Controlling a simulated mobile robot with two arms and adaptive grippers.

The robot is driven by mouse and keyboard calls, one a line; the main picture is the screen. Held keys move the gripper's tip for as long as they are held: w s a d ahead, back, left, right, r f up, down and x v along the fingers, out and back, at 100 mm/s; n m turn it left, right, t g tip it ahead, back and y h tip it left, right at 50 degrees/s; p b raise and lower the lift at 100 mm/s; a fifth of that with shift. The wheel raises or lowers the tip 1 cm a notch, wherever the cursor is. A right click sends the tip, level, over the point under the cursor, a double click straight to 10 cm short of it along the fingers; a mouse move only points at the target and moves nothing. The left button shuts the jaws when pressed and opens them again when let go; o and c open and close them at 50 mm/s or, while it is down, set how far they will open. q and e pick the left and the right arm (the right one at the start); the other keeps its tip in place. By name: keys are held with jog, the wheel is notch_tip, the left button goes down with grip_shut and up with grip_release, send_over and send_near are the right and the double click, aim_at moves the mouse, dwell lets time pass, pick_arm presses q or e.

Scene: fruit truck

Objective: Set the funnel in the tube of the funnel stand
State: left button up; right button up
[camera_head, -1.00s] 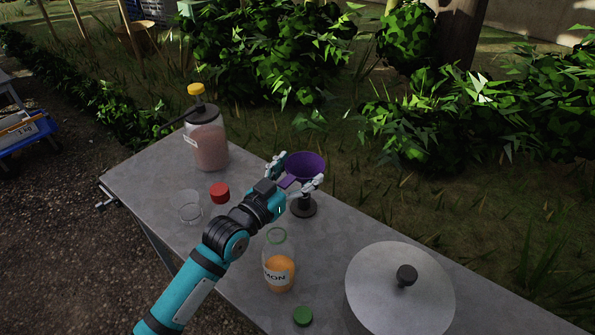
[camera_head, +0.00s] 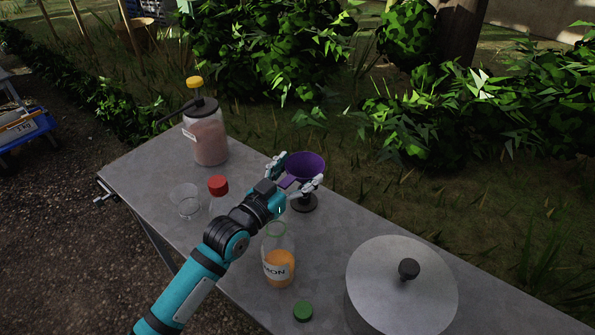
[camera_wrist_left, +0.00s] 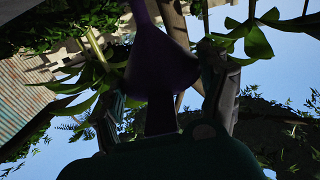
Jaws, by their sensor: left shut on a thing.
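The purple funnel (camera_head: 307,166) is upright in the head view, with its wide mouth up. My left gripper (camera_head: 295,178) is shut on the funnel's flat handle (camera_head: 288,181), its fingers on either side. The funnel stand's dark round base (camera_head: 304,204) rests on the table directly below the funnel. The gripper and funnel hide most of the stand's tube, so I cannot tell whether the spout is in it. The left wrist view shows the dark purple funnel (camera_wrist_left: 160,62) between the fingers, spout towards the top of the picture. My right gripper is not in view.
On the grey table (camera_head: 340,235) stand a pink-filled jar (camera_head: 210,145), a clear cup (camera_head: 185,199), a red-capped clear bottle (camera_head: 218,187), an orange-filled bottle (camera_head: 279,267), a green cap (camera_head: 303,311) and a large lidded pot (camera_head: 400,285). Bushes lie behind.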

pick_arm(q)
jog(key=shift+f+b, duration=0.7)
jog(key=shift+f, duration=0.45)
jog(key=o, duration=1)
jog(key=shift+o, duration=0.2)
jog(key=shift+r, duration=0.1)
notch_tip(320, 180, up, 10)
jog(key=shift+f, duration=0.1)
